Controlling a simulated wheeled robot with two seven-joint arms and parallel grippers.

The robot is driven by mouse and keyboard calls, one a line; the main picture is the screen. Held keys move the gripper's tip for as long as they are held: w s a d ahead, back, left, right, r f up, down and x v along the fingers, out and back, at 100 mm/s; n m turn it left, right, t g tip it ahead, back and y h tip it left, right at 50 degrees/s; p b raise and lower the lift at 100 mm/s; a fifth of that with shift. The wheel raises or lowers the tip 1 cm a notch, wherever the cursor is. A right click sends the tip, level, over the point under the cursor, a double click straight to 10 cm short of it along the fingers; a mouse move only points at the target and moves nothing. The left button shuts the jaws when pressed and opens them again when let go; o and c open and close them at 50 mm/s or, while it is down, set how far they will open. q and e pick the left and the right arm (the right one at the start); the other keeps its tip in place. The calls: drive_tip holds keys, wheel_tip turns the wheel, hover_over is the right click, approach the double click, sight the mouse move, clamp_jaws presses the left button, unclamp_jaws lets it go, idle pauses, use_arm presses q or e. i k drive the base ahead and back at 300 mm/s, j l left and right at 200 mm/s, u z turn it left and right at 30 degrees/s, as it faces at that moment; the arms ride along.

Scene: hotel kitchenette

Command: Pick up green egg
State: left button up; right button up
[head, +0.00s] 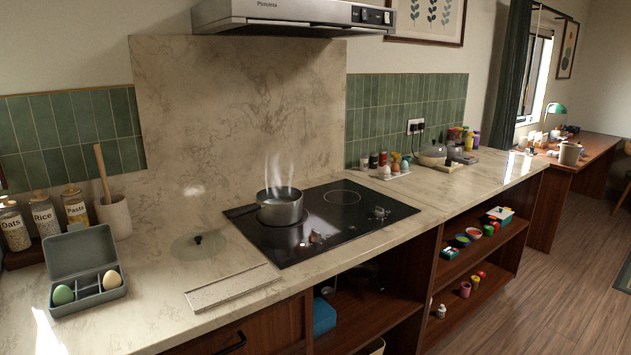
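The green egg (63,294) sits in the left front compartment of an open grey egg box (86,310) on the counter at the left. A cream egg (111,280) sits in the right compartment of the same box. The middle compartments between them look empty. The box lid (80,250) stands up at the back. Neither of my grippers shows in the head view.
A steaming pot (281,207) stands on the black hob (345,225). A glass lid (199,245) and a flat board (232,288) lie between box and hob. Jars (45,215) and a utensil crock (115,215) stand behind the box.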

sight(62, 294)
drive_tip(key=u, duration=1.35)
